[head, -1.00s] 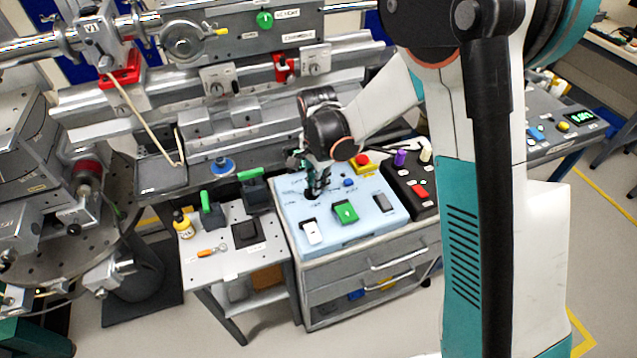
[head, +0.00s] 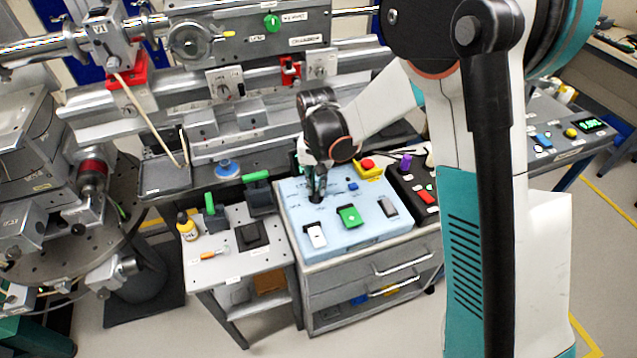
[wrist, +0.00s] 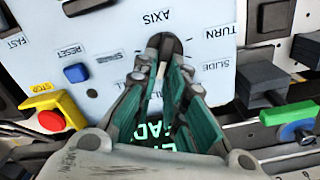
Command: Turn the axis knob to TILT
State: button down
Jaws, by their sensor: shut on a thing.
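The axis knob (wrist: 168,44) is dark and round, on a light-blue control panel (wrist: 100,50). The word AXIS is printed beside it, upside down in the wrist view. My gripper (wrist: 164,66) is shut on the knob, one fingertip on each side, and the fingers hide much of it. SLIDE and TURN show to the right of the knob; I cannot make out a TILT label or where the pointer stands. In the head view my gripper (head: 317,190) reaches down to the back left part of the panel (head: 372,232), and the knob is mostly hidden there.
A red stop button on a yellow base (head: 368,168) stands behind. Green-handled levers (head: 214,213) stand on the left table.

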jog(key=shift+a+n, duration=0.1)
jog(key=shift+n, duration=0.5)
jog(key=c, duration=1.6)
grip_release()
jog(key=shift+c, duration=0.2)
notch_tip(320, 180, up, 12)
